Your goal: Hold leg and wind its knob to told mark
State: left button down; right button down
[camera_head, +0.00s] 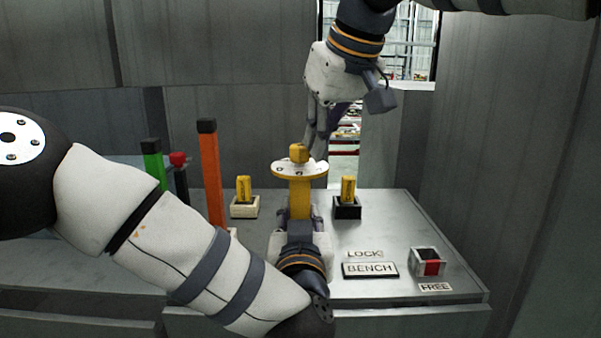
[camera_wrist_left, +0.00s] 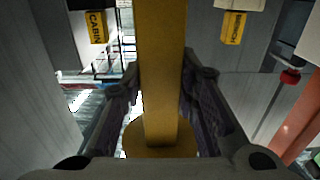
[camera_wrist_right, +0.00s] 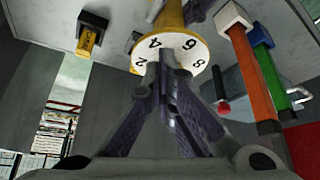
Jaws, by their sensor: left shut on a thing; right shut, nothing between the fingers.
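The yellow leg (camera_head: 299,198) stands upright on the bench, with a white numbered dial (camera_head: 299,169) and a yellow knob (camera_head: 299,152) on top. My left gripper (camera_head: 299,218) is shut around the leg below the dial; the left wrist view shows the fingers (camera_wrist_left: 163,95) on both sides of it. My right gripper (camera_head: 319,153) points down from above, its fingers together, beside and behind the knob. In the right wrist view its closed fingertips (camera_wrist_right: 165,58) overlap the dial (camera_wrist_right: 172,47), where 2, 4, 6 and 8 show. The knob is hidden there; contact cannot be told.
Yellow blocks stand in a white holder (camera_head: 244,207) and a black holder (camera_head: 347,208). An orange post (camera_head: 210,170), a green post (camera_head: 154,165) and a red-topped post (camera_head: 179,160) stand left. A box with a red patch (camera_head: 428,262) sits near LOCK, BENCH and FREE labels.

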pick_arm(q)
jog(key=shift+d, duration=0.1)
pick_arm(e)
jog(key=shift+s+a, duration=0.1)
jog(key=shift+a, duration=0.15)
jog(key=shift+s+a+f, duration=0.15)
jog(key=shift+s+a, duration=0.25)
jog(key=shift+a, duration=0.25)
pick_arm(q)
jog(key=shift+s+d, duration=0.1)
pick_arm(e)
jog(key=shift+a, duration=0.25)
jog(key=shift+s+f, duration=0.1)
jog(key=shift+s, duration=0.05)
jog(key=shift+s+d, duration=0.1)
jog(key=shift+s, duration=0.1)
pick_arm(q)
jog(key=shift+a, duration=0.2)
pick_arm(e)
notch_tip(320, 180, up, 6)
jog(key=shift+d+r, duration=0.2)
jog(key=shift+r, duration=0.05)
